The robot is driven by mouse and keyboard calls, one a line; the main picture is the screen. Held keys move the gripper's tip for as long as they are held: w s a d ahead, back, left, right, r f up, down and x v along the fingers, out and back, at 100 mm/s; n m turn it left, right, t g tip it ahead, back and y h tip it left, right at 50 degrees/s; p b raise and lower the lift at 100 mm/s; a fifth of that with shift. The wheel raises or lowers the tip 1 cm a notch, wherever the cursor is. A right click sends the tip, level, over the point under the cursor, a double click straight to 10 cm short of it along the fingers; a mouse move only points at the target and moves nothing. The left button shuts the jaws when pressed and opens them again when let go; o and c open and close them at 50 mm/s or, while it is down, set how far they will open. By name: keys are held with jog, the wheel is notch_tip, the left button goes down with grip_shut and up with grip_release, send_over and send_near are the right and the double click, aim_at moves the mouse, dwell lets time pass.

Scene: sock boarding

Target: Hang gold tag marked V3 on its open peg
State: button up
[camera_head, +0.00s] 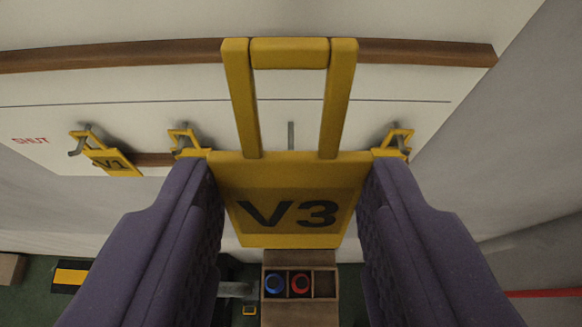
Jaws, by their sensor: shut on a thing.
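My gripper (288,205) is shut on the gold tag marked V3 (288,180), with a purple finger on each side of its plate. The tag's rectangular loop points up in the picture, towards the white board (180,85). A bare grey peg (291,135) shows through the loop, between its two bars. From this view I cannot tell how far the loop is from the peg. Other pegs on the same row carry gold tags: one marked V1 (112,160) at left, one (186,138) left of my gripper and one (397,138) at right, both partly hidden.
Brown wooden strips (425,51) run along the board, and "SHUT" (30,140) is written at its left. Below is a wooden box (324,285) with a blue and a red round item. A black and yellow object (70,277) lies on the green floor at lower left.

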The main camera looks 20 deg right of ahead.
jog(key=shift+w+d+f+p, duration=0.25)
jog(key=shift+w+d, duration=0.2)
jog(key=shift+w, duration=1.05)
jog(key=shift+w+d+f+p, duration=0.2)
jog(key=shift+w+d+f, duration=0.15)
jog(key=shift+w, duration=1.1)
jog(key=shift+w+d+f+p, duration=0.25)
jog(key=shift+w+d, duration=0.25)
jog(key=shift+w, duration=1)
jog(key=o, duration=1.1)
jog(key=shift+s+r, duration=0.1)
